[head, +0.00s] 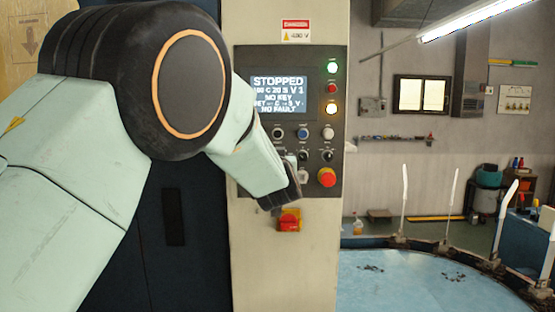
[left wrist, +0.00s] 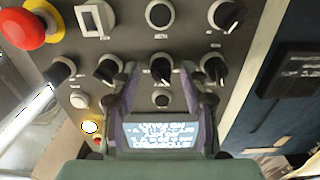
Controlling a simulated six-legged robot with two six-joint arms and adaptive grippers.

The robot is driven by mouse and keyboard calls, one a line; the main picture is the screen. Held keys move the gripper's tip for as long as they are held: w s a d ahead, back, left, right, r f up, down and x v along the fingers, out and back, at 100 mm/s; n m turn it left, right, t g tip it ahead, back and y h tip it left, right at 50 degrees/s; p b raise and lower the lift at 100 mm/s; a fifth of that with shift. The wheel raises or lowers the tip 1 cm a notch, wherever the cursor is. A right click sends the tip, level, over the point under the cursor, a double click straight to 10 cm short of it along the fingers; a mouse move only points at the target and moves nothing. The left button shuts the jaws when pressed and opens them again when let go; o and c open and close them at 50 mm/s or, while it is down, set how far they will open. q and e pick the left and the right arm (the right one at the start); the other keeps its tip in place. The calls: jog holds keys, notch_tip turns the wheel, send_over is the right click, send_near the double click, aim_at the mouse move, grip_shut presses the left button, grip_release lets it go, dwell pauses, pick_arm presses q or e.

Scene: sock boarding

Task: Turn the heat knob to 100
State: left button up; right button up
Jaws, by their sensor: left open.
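The control panel (head: 255,61) is on a pale column, with its screen (head: 279,93) reading STOPPED, NO KEY and NO FAULT; the set-value line is blurred. My left gripper (head: 292,187) is close to the panel's lower part and hides some controls. In the left wrist view, the open left gripper (left wrist: 158,78) has its two fingers either side of a black knob (left wrist: 160,68) with a pale pointer line; I cannot tell whether they touch it. Similar knobs sit left (left wrist: 109,69) and right (left wrist: 214,68) of it. Labels are unreadable, so I cannot tell which is the heat knob.
A red emergency button (head: 327,177) is close right of the gripper; it also shows in the left wrist view (left wrist: 24,28). A red and yellow switch (head: 289,219) is just below. A round blue table (head: 420,285) with upright pale forms stands at right.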

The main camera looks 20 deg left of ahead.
pick_arm(q)
jog(key=shift+w+a, duration=0.1)
jog(key=shift+a, duration=0.1)
jog(key=shift+d+r, duration=0.1)
jog(key=shift+d, duration=0.1)
jog(key=c, duration=0.6)
jog(key=shift+a, duration=0.1)
grip_shut()
